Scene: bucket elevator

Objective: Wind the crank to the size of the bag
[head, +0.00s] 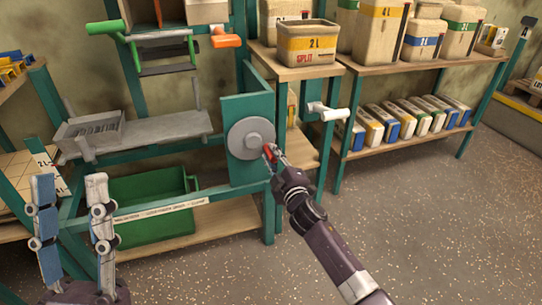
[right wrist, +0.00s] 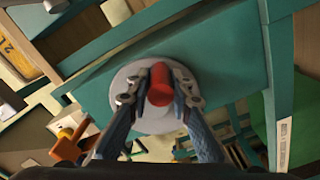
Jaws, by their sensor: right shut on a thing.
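The crank is a grey disc (head: 251,138) with a red handle (head: 270,153), mounted on a green upright panel (head: 237,108). My right gripper (head: 271,157) is shut on the red handle, at the disc's lower right in the head view. In the right wrist view the red handle (right wrist: 160,84) sits between both fingers, with the grey disc (right wrist: 127,85) behind it. My left gripper (head: 70,180) is at the lower left, fingers up and wide apart, empty. I cannot tell which item is the bag.
A white handle (head: 328,111) sticks out nearby. The floor at right is clear.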

